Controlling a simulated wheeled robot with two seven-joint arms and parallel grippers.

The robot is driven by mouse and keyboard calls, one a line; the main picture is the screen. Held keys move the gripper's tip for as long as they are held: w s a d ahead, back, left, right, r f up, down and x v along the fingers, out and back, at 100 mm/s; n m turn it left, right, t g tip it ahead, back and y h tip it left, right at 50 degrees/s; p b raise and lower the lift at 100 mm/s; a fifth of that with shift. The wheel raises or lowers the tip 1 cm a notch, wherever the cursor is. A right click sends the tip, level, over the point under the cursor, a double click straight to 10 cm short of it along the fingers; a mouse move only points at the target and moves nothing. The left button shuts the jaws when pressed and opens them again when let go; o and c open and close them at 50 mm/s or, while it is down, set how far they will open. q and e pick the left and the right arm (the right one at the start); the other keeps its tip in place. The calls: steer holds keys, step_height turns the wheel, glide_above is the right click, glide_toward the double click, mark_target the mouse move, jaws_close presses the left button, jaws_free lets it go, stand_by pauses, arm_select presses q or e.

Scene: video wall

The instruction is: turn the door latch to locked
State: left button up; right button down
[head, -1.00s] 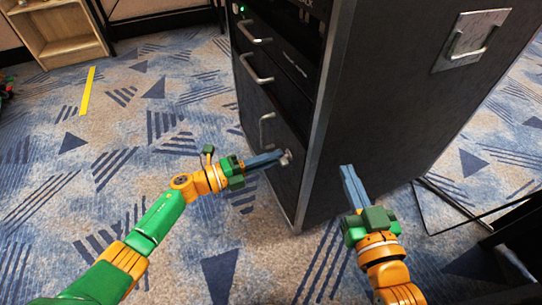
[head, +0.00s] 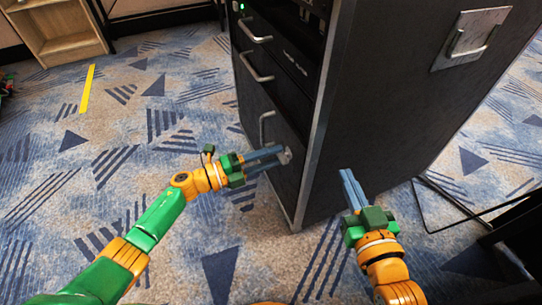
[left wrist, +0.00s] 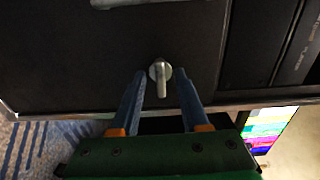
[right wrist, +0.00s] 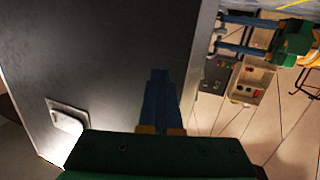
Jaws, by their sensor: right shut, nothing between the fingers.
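The door latch (left wrist: 160,72) is a small metal knob with a round base and a short lever on the black cabinet door. In the left wrist view its lever points down the picture. In the head view the latch (head: 287,156) is near the door's lower right edge. My left gripper (head: 281,155) is open at the latch. In the left wrist view its blue fingers (left wrist: 161,76) are on either side of the lever, with gaps between; I cannot tell any contact. My right gripper (head: 346,172) is shut and empty, beside the cabinet's side panel.
The black cabinet (head: 385,110) has a vertical door handle (head: 264,128) above the latch and drawer handles higher up. A metal recessed handle (head: 470,40) is on its side panel. A dark thin-framed stand is at right. Patterned carpet (head: 100,190) at left is clear.

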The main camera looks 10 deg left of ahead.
arm_select(q)
steer(key=p+v, duration=0.1)
steer(key=v, duration=0.6)
arm_select(e)
steer(key=s+d+f+g+h, duration=0.1)
steer(key=s+d+f+g, duration=0.1)
steer(key=f+g, duration=0.3)
step_height(320, 180, down, 3)
steer(key=shift+s+f+h, duration=0.2)
steer(key=shift+s+h, duration=0.1)
steer(key=shift+s, duration=0.5)
steer(key=shift+a, duration=0.1)
